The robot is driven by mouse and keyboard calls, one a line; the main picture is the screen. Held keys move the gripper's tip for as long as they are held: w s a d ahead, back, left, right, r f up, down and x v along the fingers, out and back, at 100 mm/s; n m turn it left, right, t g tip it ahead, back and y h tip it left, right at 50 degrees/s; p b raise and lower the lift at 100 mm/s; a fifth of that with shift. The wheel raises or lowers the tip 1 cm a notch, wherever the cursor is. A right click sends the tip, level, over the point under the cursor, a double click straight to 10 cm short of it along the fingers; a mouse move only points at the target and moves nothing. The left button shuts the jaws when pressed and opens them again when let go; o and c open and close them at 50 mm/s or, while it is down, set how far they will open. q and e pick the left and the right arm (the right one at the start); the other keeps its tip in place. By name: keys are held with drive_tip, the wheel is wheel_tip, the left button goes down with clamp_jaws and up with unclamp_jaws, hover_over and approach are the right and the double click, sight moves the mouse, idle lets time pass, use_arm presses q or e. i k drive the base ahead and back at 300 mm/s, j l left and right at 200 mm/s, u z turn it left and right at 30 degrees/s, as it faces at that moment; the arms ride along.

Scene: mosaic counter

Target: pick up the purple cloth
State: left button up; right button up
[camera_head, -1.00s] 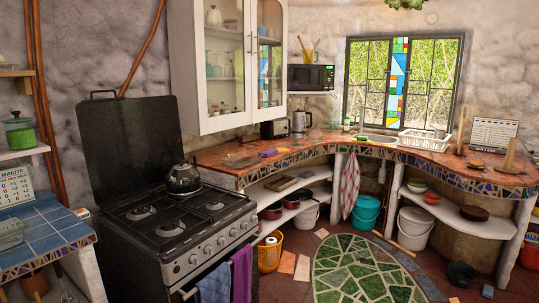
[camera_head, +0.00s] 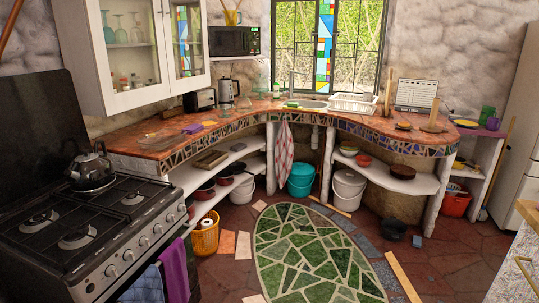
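The purple cloth (camera_head: 175,270) hangs over the front rail of the black and steel stove (camera_head: 95,245), at the lower left of the head view. A blue checked cloth (camera_head: 145,287) hangs beside it on the left. The lower ends of both cloths are cut off by the picture's edge. Neither of my grippers shows in the view.
An orange bin (camera_head: 205,237) stands on the floor just right of the stove. A green mosaic oval (camera_head: 310,255) covers open floor in the middle. The curved mosaic counter (camera_head: 345,124) runs behind. A white fridge (camera_head: 520,120) stands at the right.

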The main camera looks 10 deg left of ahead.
sight(191, 129)
drive_tip(key=i+j, duration=0.1)
drive_tip(key=i, duration=0.55)
drive_tip(key=i+j, duration=0.15)
drive_tip(key=i, duration=0.45)
drive_tip(key=i+j, duration=0.1)
drive_tip(key=i, duration=0.55)
drive_tip(key=z, duration=0.05)
